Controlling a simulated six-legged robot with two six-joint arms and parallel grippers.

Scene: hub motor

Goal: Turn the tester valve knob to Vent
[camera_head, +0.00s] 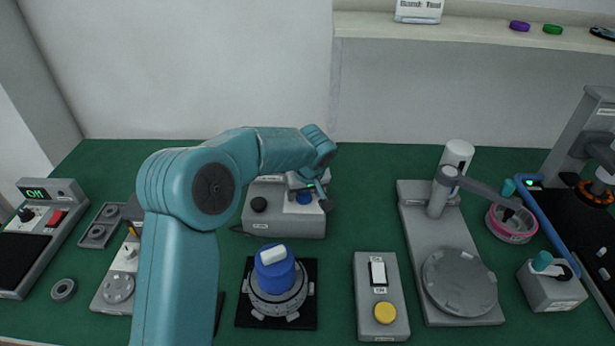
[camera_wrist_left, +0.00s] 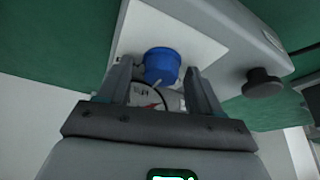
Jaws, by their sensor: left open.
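The tester (camera_head: 285,222) is a light grey box at the back middle of the green bench. It carries a blue knob (camera_head: 304,198) on the right and a black knob (camera_head: 259,204) on the left. My left gripper (camera_head: 307,186) is over the tester's right side, at the blue knob. In the left wrist view the open fingers (camera_wrist_left: 158,75) have the blue knob (camera_wrist_left: 162,62) between their tips, with gaps beside it. The black knob (camera_wrist_left: 262,83) is off to the right there. A partly hidden dial and lettering show below the blue knob. I cannot read the knob's setting.
A blue-capped hub fixture (camera_head: 275,275) stands on a black mat in front of the tester. A switch box with a yellow button (camera_head: 385,313) and a grey press stand (camera_head: 440,260) are to the right. My left arm covers part of the left bench.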

